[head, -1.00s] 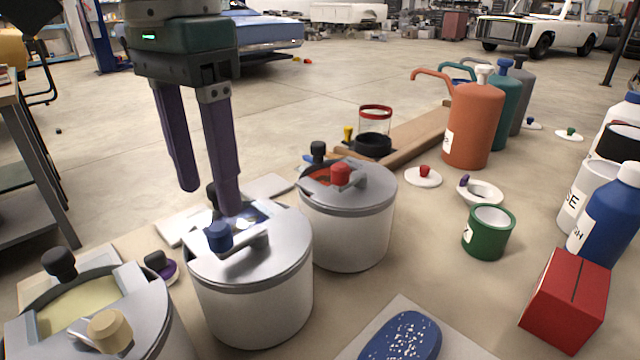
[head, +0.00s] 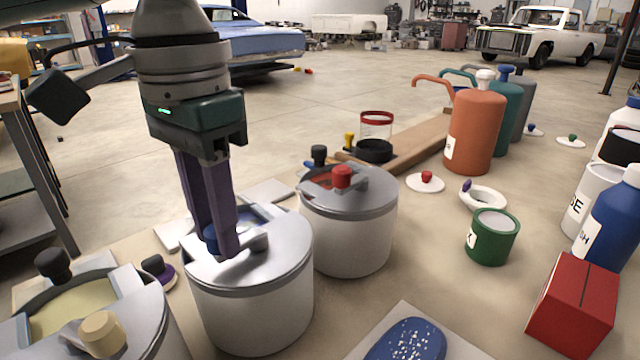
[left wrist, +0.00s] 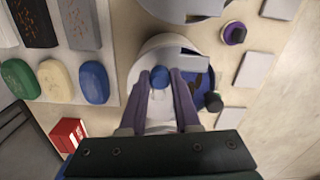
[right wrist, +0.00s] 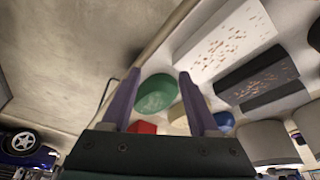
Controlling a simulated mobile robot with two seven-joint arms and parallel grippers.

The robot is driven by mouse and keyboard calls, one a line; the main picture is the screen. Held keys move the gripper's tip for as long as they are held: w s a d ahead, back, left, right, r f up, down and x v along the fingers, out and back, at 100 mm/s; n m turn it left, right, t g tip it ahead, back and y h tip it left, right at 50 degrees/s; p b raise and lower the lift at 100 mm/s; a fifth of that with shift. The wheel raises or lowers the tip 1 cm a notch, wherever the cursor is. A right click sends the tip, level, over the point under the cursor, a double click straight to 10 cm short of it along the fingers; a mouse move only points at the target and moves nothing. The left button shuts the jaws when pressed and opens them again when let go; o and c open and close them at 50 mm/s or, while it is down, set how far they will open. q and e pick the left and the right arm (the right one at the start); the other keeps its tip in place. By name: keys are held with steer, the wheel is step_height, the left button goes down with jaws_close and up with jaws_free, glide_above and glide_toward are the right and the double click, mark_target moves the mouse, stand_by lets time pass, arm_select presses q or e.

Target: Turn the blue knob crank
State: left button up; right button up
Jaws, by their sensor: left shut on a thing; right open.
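The blue knob (head: 210,239) stands on the crank on the lid of the middle silver pot (head: 255,300). In the head view it is mostly hidden behind the purple fingers of my left gripper (head: 221,246). The left wrist view shows the blue knob (left wrist: 160,77) held between the two fingertips (left wrist: 161,80). My left gripper is shut on it from above. The lid has an opening with blue inside beside the crank. My right gripper (right wrist: 157,82) is open and empty in the right wrist view and is out of the head view.
A red-knob pot (head: 345,235) stands close on the right and a cream-knob pot (head: 150,325) at the front left. A green can (head: 492,237), a red box (head: 572,303) and an orange pump bottle (head: 474,130) stand farther right. Small grey plates lie behind the middle pot.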

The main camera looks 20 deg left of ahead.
arm_select(q)
jaws_close()
